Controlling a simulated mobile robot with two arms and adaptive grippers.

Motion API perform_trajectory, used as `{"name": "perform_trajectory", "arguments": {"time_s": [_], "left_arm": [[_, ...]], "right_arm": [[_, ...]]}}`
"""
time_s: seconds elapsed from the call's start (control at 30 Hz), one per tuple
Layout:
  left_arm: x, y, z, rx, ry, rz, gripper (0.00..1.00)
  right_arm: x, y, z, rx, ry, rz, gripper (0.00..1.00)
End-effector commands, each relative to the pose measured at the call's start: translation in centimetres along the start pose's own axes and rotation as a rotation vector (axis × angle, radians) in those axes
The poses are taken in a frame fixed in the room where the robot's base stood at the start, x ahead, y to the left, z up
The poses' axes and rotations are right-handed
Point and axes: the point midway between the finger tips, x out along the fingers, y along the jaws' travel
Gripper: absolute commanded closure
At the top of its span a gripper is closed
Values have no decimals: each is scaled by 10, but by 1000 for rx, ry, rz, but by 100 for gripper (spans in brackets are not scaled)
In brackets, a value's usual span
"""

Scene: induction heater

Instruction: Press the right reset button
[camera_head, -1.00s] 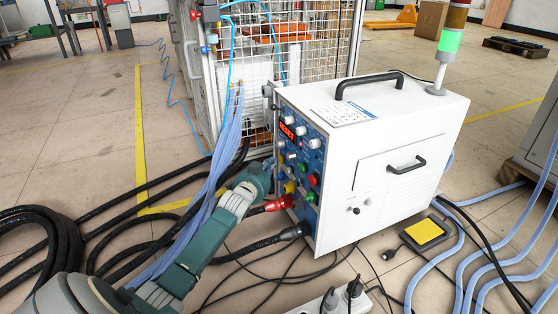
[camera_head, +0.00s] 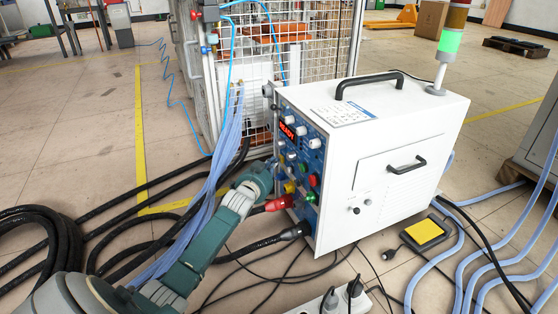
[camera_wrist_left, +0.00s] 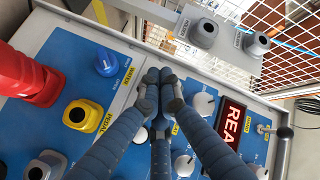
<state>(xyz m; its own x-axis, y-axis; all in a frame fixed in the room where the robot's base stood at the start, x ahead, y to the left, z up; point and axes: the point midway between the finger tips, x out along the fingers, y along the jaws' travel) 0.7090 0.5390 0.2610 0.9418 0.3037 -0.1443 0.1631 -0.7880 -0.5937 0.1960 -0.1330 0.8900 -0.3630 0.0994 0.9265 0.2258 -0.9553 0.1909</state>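The white induction heater (camera_head: 405,160) stands on the floor with its blue control panel (camera_head: 296,145) facing left. The panel has white knobs, a red button (camera_head: 313,180) and a green button (camera_head: 304,168). I cannot make out which control is the right reset button. My left gripper (camera_head: 268,164) is at the panel's left edge. In the left wrist view its fingers (camera_wrist_left: 160,76) are drawn together with nothing visible between them, over the panel beside a blue knob (camera_wrist_left: 109,63). I cannot tell whether the tips touch the panel. My right gripper is not in view.
A red plug (camera_head: 279,203) and a black plug (camera_head: 291,233) stick out below the gripper. Blue hoses (camera_head: 213,170) hang close to my left arm. A wire mesh cage (camera_head: 310,50) stands behind the heater. A yellow foot pedal (camera_head: 425,232) lies at right.

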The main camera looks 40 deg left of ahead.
Motion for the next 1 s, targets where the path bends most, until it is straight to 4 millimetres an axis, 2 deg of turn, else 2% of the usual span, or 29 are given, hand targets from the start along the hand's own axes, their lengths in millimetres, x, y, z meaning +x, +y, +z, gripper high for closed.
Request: {"name": "perform_trajectory", "arguments": {"time_s": [0.37,0.73,1.0], "left_arm": [[-11,-8,6,0,-1,1,100],[-12,-9,8,0,0,0,100],[-30,-23,19,2,-2,1,100]], "right_arm": [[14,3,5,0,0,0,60],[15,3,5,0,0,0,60],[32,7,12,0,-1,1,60]]}}
